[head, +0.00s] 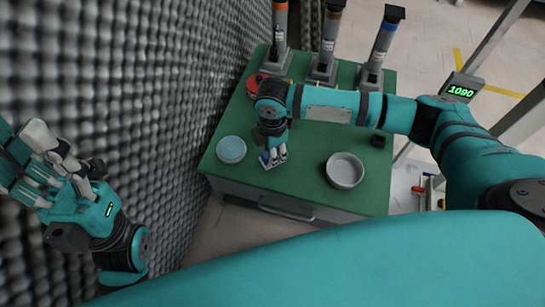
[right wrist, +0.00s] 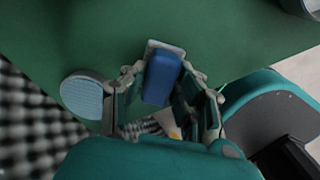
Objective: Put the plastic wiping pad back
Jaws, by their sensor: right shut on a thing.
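The blue wiping pad (right wrist: 162,78) is a small rounded block between the fingers of my right gripper (right wrist: 168,95) in the right wrist view. A pale grey square plate (right wrist: 166,46) shows at its far end; I cannot tell whether the pad touches it. In the head view my right gripper (head: 274,157) points down near the front of the green table (head: 300,146), and the pad is mostly hidden by the fingers. My left gripper (head: 48,168) is open and empty at the far left, away from the table, beside the foam wall.
A round dish with a light blue surface (head: 231,149) stands left of my right gripper, a grey bowl (head: 345,170) to its right. A red dish (head: 257,82) and several upright dispensers (head: 328,45) stand behind. Foam wall (head: 130,90) borders the left.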

